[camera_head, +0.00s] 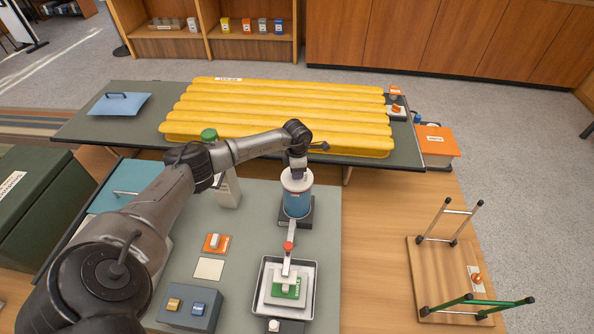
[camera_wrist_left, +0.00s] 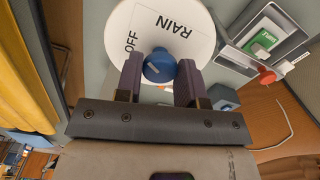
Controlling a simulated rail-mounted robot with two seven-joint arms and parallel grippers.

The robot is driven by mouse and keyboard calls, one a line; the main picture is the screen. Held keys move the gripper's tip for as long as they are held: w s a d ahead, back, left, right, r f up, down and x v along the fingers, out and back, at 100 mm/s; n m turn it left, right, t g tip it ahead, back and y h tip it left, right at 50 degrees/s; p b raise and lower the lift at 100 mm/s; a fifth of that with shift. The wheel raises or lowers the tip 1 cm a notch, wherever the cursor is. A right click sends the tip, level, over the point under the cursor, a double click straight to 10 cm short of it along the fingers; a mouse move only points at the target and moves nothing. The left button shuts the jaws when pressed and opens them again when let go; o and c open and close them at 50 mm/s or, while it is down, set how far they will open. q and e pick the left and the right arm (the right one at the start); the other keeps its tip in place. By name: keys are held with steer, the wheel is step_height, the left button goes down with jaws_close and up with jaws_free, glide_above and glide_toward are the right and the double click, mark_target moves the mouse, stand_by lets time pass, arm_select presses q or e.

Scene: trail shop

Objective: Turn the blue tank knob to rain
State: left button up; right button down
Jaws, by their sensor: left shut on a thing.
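The blue tank (camera_head: 297,204) stands on a dark base and has a white top. In the left wrist view its white dial (camera_wrist_left: 192,32) carries the words OFF and RAIN. The blue knob (camera_wrist_left: 159,67) sits on the dial, with OFF just beside it and RAIN farther off toward the upper right. My left gripper (camera_head: 297,168) points down over the tank top; its two fingers (camera_wrist_left: 160,80) are shut on the knob, one on each side. The knob's pointer direction is hard to tell. My right gripper is in neither view.
A grey box with two buttons (camera_head: 189,308) stands at left. A yellow sleeping pad (camera_head: 280,112) lies behind the tank.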

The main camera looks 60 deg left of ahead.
arm_select(q)
steer(key=m, duration=0.6)
steer(key=shift+b, duration=0.4)
steer(key=m, duration=0.3)
steer(key=shift+r+m, duration=0.1)
steer(key=shift+m, duration=1.4)
steer(key=o, duration=0.9)
steer(key=shift+r+p, duration=1.85)
steer(key=shift+r, duration=5)
